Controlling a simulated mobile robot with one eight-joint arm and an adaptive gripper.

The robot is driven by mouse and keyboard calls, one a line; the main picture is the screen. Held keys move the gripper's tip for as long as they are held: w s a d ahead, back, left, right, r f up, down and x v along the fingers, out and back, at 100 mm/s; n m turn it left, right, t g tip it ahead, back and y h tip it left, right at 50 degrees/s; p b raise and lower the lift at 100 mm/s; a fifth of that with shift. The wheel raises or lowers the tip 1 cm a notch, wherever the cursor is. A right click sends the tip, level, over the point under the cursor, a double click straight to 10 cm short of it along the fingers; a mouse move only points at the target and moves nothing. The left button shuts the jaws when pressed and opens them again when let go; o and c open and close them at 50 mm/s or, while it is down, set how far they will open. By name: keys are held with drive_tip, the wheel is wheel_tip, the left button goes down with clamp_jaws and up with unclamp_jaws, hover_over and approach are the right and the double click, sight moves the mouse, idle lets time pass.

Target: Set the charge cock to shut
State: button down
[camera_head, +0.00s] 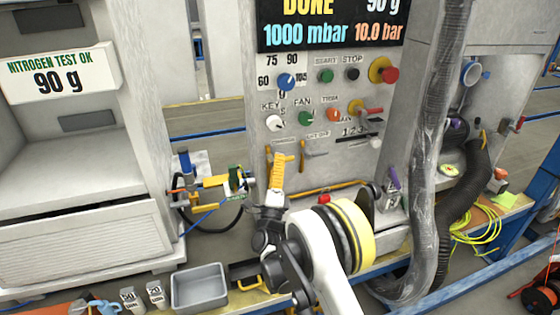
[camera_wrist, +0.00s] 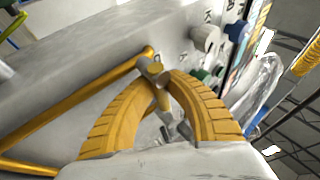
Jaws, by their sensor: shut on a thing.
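My gripper (camera_head: 281,160) is at the lower left of the grey station panel (camera_head: 350,185), with its yellow ribbed fingers against a small cock there. In the wrist view my gripper (camera_wrist: 163,78) has its fingertips closed around the metal and yellow cock (camera_wrist: 157,70), which I take to be the charge cock. In the head view my fingers hide most of it, so its handle angle and label cannot be read. A second cock with an orange lever (camera_head: 304,152) stands just right of my fingers, apart from them.
Above are a blue dial (camera_head: 286,82), a white key knob (camera_head: 274,122), green and orange buttons and a red emergency button (camera_head: 390,74). A clear thick hose (camera_head: 427,150) hangs at the right. A grey bin (camera_head: 200,287) stands below left. A yellow pipe (camera_wrist: 75,105) runs beside my left finger.

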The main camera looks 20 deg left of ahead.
drive_tip(key=c, duration=1.4)
unclamp_jaws()
drive_tip(key=shift+s, duration=0.1)
drive_tip(key=v, duration=0.7)
drive_tip(key=shift+s+f, duration=0.15)
drive_tip(key=shift+s, duration=0.05)
drive_tip(key=shift+d, duration=0.1)
